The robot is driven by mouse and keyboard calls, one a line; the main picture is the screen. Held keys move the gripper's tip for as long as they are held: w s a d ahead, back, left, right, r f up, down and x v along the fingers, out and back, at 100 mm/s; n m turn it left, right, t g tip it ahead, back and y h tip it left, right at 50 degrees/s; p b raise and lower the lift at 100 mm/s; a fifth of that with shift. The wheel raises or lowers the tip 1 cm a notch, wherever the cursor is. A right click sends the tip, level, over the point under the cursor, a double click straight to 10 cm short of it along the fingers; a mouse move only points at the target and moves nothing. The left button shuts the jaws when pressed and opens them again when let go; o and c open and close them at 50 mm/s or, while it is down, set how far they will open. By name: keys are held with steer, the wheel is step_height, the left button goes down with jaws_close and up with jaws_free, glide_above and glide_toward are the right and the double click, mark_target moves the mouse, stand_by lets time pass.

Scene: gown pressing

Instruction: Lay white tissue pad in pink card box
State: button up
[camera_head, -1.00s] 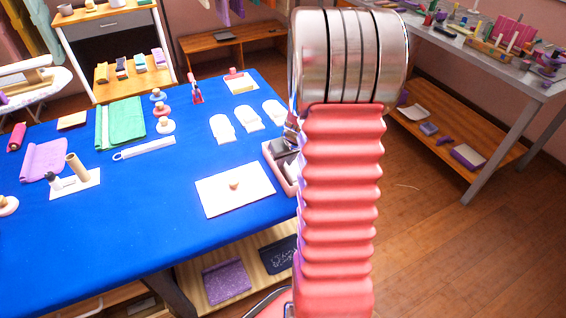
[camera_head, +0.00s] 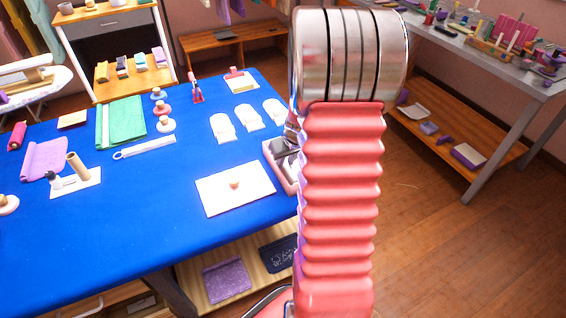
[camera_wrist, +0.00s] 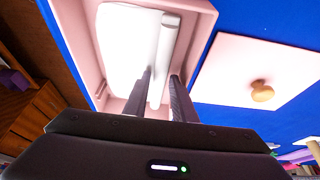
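The pink card box (camera_wrist: 204,22) fills the upper middle of the wrist view, open side toward the camera. In the head view, the box (camera_head: 272,160) stands at the right edge of the blue table, partly hidden by my arm. A white tissue pad (camera_wrist: 122,48) lies inside the box in the wrist view, with a narrow raised white strip along its right side. My gripper (camera_wrist: 161,74) reaches into the box, its two dark fingertips on either side of that strip. Whether the fingers touch the strip is unclear.
A white sheet with a round knob (camera_head: 235,185) lies left of the box. Several white shapes, including one pad-like piece (camera_head: 248,119), lie behind it. The blue table (camera_head: 110,230) has bare room at the front. A grey workbench (camera_head: 470,55) stands at right.

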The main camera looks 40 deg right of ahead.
steer(key=v, duration=1.2)
steer(key=shift+s+a+r, duration=0.1)
stand_by(0.5)
steer(key=s+a+r+n, duration=0.1)
steer(key=a+r, duration=0.3)
steer(key=a, duration=0.5)
steer(key=s+a+r+n, duration=0.1)
steer(key=a+r, duration=0.3)
steer(key=a, duration=0.4)
steer(key=s+a+r+n+t+y, duration=0.1)
steer(key=s+a+r, duration=0.2)
steer(key=s+a, duration=0.7)
steer(key=a, duration=0.4)
steer(key=shift+r, duration=0.35)
